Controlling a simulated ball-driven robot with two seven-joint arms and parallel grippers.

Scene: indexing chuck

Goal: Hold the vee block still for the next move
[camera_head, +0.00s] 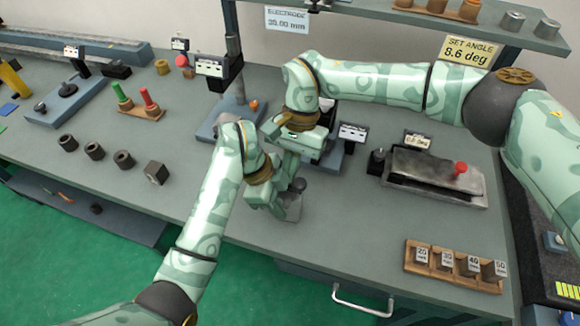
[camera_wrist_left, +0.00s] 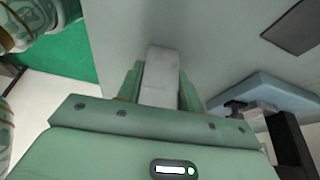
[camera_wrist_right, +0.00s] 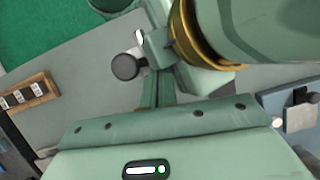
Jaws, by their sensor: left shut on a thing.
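The vee block (camera_wrist_left: 160,75) is a light grey block between the two fingers of my left gripper (camera_wrist_left: 160,92). In the head view its lower end (camera_head: 293,208) shows below my left gripper (camera_head: 277,203), near the bench's front edge. The left gripper is shut on it. My right gripper (camera_head: 296,158) is just behind and above the left one. In the right wrist view the right gripper's fingers (camera_wrist_right: 159,92) lie close together, with nothing seen between them. A dark round knob (camera_wrist_right: 125,66) on a short stem is close by; in the head view it shows beside the block (camera_head: 299,184).
A blue-based stand (camera_head: 229,118) is behind the grippers. A grey plate fixture (camera_head: 437,178) with a red knob and a wooden rack (camera_head: 453,267) of numbered blocks stand at right.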

